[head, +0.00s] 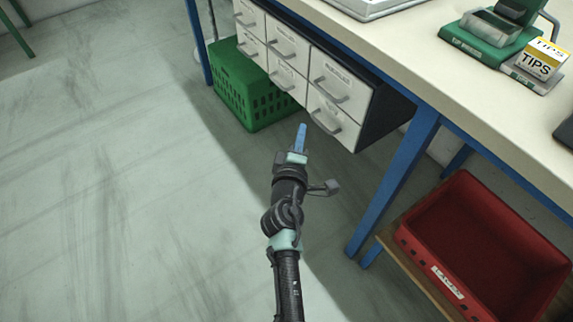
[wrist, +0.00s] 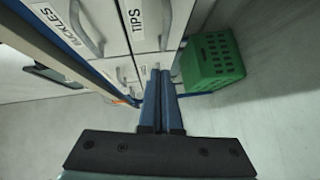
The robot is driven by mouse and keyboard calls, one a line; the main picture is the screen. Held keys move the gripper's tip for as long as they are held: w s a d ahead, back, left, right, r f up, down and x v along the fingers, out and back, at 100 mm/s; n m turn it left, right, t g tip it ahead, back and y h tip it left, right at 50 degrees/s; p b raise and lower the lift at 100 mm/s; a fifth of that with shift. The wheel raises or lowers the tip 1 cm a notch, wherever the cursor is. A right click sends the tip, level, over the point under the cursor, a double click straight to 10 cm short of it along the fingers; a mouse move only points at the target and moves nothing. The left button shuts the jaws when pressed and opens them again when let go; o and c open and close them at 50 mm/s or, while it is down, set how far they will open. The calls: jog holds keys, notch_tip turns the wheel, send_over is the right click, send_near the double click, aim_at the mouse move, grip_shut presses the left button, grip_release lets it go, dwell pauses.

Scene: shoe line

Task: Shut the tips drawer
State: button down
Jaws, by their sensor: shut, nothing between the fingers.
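A cabinet of white drawers (head: 285,48) hangs under the bench, in two rows with grey bow handles. In the wrist view, a drawer front labelled TIPS (wrist: 138,35) shows beyond my fingers. Its label is too small to read in the head view. The drawer fronts look about level with one another; I cannot tell whether the tips drawer stands out a little. My gripper (head: 302,128) is shut and empty, its blue fingers together, just in front of the lower drawers at the right end. The fingers also show in the wrist view (wrist: 163,75), hiding part of the fronts; contact cannot be told.
A green crate (head: 240,90) stands on the floor below the drawers' left part. A blue bench leg (head: 395,180) and a red bin (head: 490,250) on a low shelf are to the right. A TIPS box (head: 541,62) sits on the bench.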

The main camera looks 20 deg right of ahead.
jog(key=p+v, duration=0.1)
jog(key=v, duration=0.8)
jog(key=shift+s+a, duration=0.3)
